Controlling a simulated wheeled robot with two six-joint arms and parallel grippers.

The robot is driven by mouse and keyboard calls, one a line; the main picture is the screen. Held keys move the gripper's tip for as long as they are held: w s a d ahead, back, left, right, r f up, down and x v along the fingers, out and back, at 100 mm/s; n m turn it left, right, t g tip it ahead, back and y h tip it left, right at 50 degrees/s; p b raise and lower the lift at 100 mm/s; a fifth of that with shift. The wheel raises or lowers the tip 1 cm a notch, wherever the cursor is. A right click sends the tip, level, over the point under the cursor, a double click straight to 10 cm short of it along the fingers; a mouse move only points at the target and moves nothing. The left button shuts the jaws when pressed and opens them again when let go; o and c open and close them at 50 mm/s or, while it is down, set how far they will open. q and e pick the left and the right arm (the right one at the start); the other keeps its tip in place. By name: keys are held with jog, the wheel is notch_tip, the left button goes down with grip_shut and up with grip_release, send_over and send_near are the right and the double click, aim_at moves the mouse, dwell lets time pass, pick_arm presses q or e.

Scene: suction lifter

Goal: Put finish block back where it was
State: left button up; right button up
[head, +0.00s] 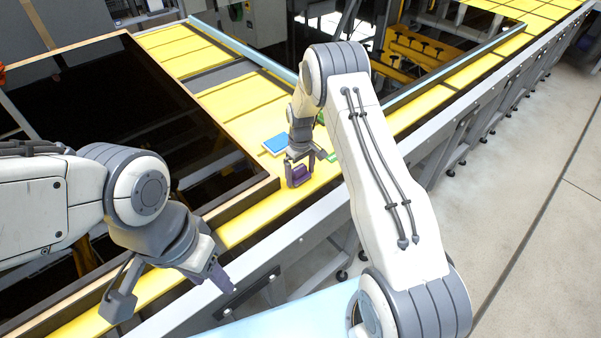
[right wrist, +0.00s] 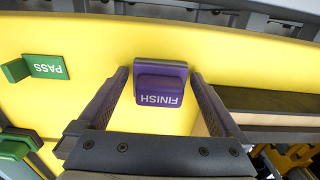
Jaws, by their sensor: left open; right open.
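The purple finish block (head: 299,175) stands on the yellow surface near its front edge. In the right wrist view the block (right wrist: 160,98), with white FINISH lettering that appears upside down, sits between the two fingers of my right gripper (right wrist: 160,95). A gap shows on each side, so my right gripper (head: 302,163) is open around the block and not holding it. My left gripper (head: 168,290) is open and empty over the front rail at the lower left, well apart from the block.
A green PASS block (right wrist: 46,67) is left of the finish block in the right wrist view, with another green block (right wrist: 16,146) nearer. A blue block (head: 275,144) lies behind the finish block. A large dark panel (head: 130,110) fills the left side.

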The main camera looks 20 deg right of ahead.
aim_at(300, 169)
notch_tip(300, 169, up, 11)
jog(key=b, duration=0.4)
jog(key=shift+b, duration=0.35)
jog(key=s+a+r+n, duration=0.1)
jog(key=s+a+r, duration=0.3)
jog(key=s+a, duration=0.25)
jog(key=s+a+r+n, duration=0.1)
jog(key=s+a+r, duration=0.45)
jog(key=a, duration=0.25)
jog(key=s+a, duration=0.1)
jog(key=s, duration=1.1)
jog(key=s+a+n+y, duration=0.1)
jog(key=s+a, duration=0.1)
jog(key=s, duration=1)
jog(key=shift+a+f, duration=0.15)
jog(key=shift+a, duration=0.1)
